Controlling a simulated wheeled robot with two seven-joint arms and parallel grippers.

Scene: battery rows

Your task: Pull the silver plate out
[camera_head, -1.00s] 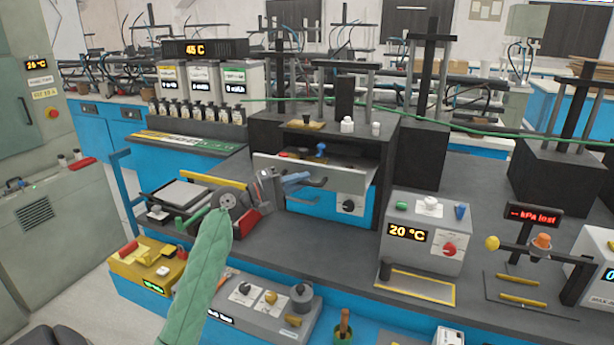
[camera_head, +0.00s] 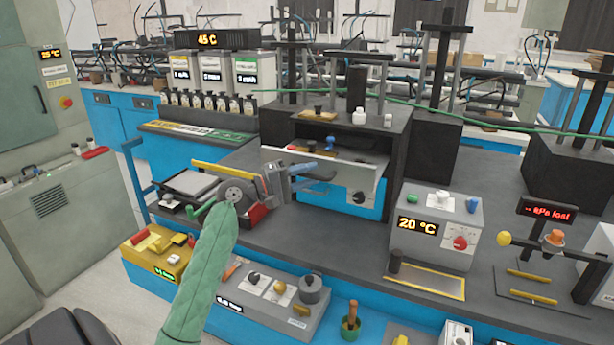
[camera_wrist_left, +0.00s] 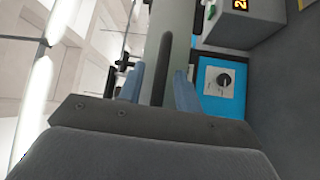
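The silver plate (camera_head: 352,172) is a pale upright panel across the front of a dark box-shaped press, above a blue front with a dark knob. It carries a dark bar handle, partly hidden by my gripper in the head view. My left gripper (camera_head: 310,178) reaches in from the left, in front of the plate's left half. In the left wrist view, its blue fingers (camera_wrist_left: 158,88) stand apart on either side of the dark handle (camera_wrist_left: 162,70), with the plate (camera_wrist_left: 183,35) behind. A gap shows beside the handle; contact is unclear. My right gripper is not in view.
The dark press (camera_head: 397,135) has small parts on top. A grey 20 °C unit (camera_head: 440,225) stands to the right. The dark bench in front of the press is fairly clear.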

